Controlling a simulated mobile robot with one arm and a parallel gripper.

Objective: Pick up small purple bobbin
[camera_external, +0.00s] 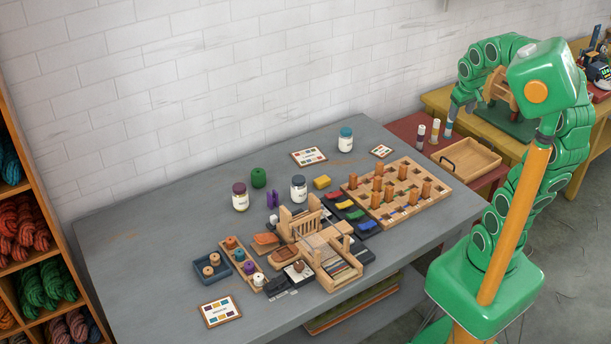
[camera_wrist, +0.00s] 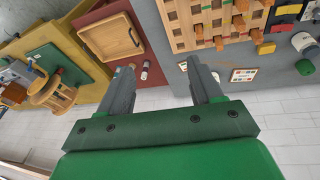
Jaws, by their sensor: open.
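A small purple bobbin (camera_external: 249,268) stands in a wooden rack (camera_external: 228,250) with orange, teal and white ones, at the front left of the grey table in the external view. Another purple spool-like piece (camera_external: 272,198) stands farther back, between two jars. I cannot tell which is meant. My gripper (camera_external: 450,114) is far to the right, above the red and yellow benches, well apart from both. In the wrist view my gripper (camera_wrist: 157,64) is open, with nothing between its fingers. No purple bobbin shows clearly there.
A wooden loom (camera_external: 322,258) stands close right of the rack. A blue tray (camera_external: 205,279) lies left of it. A pegboard (camera_external: 434,191), jars (camera_external: 240,202) and a green spool (camera_external: 258,177) occupy the table. The table's left side is clear.

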